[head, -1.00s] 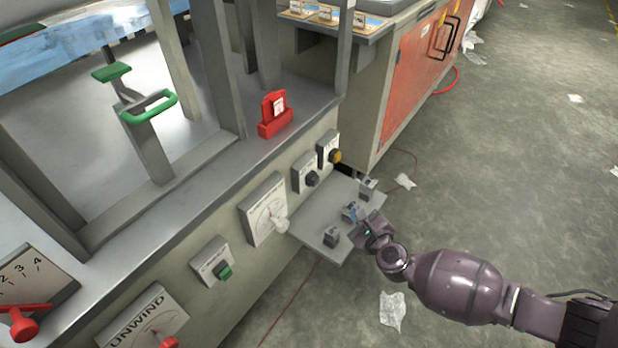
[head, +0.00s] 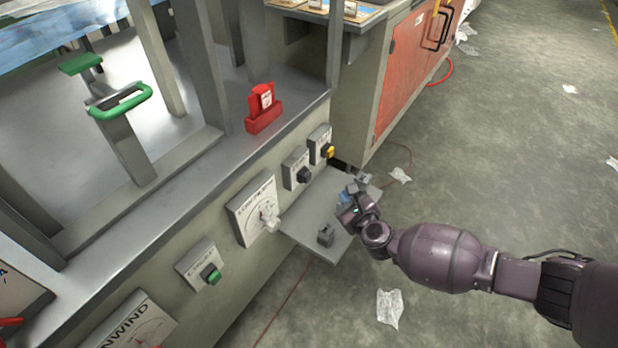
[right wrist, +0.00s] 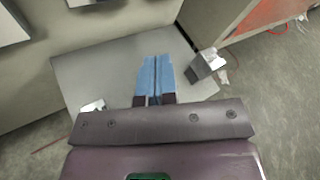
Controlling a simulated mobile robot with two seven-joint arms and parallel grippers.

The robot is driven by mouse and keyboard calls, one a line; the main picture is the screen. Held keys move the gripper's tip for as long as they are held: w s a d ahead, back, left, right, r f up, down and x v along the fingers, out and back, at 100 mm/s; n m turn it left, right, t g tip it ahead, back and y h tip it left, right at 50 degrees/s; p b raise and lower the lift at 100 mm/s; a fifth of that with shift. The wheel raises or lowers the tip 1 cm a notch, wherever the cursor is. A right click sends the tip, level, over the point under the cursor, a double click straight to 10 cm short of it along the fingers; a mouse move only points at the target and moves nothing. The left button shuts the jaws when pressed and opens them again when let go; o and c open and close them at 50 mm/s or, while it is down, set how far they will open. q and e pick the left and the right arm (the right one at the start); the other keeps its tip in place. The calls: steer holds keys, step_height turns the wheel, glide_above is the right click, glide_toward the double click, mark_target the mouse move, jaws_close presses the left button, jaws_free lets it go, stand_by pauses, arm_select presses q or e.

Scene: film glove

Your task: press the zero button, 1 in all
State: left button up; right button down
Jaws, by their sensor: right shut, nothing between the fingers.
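The machine's side panel carries a yellow button (head: 328,151), a black knob or button (head: 304,175) and a green button (head: 212,275), each on a pale labelled plate. The labels are too small to read, so I cannot tell which one is the zero button. My right gripper (head: 345,197) is shut and empty, its blue fingertips together, over the small grey shelf (head: 297,225) below and right of the buttons. In the right wrist view the shut blue fingers (right wrist: 154,78) show against the shelf (right wrist: 95,72). My left gripper is not in view.
Small grey blocks stand on the shelf, one near its front (head: 325,236) and one at its far side (right wrist: 205,65). A white-handled dial (head: 257,207) sits left of the black control. A red holder (head: 263,108) stands on the ledge.

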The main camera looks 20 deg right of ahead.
mark_target(307, 177)
arm_select(q)
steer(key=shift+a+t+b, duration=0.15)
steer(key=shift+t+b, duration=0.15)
steer(key=shift+b, duration=0.2)
arm_select(e)
steer(key=w+a, duration=0.4)
steer(key=w, duration=0.2)
steer(key=shift+a, duration=0.3)
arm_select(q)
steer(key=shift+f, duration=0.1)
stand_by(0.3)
arm_select(e)
steer(key=shift+a, duration=0.1)
stand_by(1.0)
steer(key=shift+w+a, duration=0.2)
steer(key=shift+w, duration=0.1)
